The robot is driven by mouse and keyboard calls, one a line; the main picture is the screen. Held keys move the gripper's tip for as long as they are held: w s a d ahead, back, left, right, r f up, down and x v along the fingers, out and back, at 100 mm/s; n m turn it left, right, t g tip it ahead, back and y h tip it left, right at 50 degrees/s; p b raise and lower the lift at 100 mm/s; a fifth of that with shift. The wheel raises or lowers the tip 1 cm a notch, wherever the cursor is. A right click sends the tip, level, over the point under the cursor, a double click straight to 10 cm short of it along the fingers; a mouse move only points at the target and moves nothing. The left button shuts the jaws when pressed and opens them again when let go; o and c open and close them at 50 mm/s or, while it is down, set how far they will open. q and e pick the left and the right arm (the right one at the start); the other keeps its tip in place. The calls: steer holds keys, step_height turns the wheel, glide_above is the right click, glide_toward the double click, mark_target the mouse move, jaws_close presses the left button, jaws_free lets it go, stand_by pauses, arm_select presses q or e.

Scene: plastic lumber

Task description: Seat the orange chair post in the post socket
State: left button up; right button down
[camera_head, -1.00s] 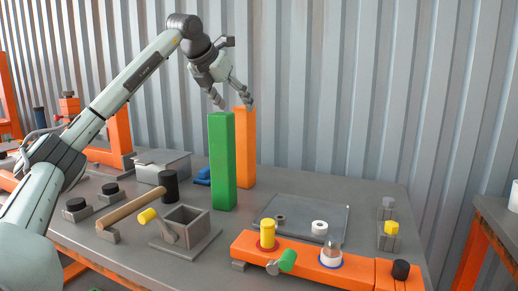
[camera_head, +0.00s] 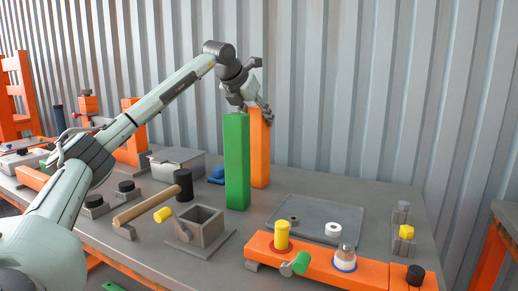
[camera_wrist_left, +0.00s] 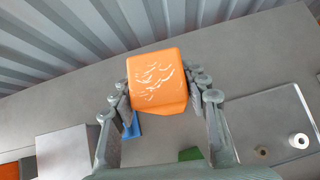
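The orange chair post (camera_head: 260,150) stands upright on the table, behind and to the right of the green post (camera_head: 237,165). My left gripper (camera_head: 257,107) is at its top end. In the left wrist view my left gripper's fingers (camera_wrist_left: 160,98) stand open on either side of the post's orange top (camera_wrist_left: 157,80), very close to its sides; firm contact does not show. The post socket (camera_head: 203,226), a grey square box with an open top on a flat plate, sits nearer the front and looks empty. My right gripper is out of view.
A mallet (camera_head: 150,206) lies left of the socket. A lidded grey box (camera_head: 178,164) stands behind it. A grey tray (camera_head: 315,218) lies to the right. An orange beam (camera_head: 320,268) with knobs lies at the front right. Corrugated wall is close behind.

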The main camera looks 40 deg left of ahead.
arm_select(q)
jaws_close()
steer(key=shift+r, duration=0.15)
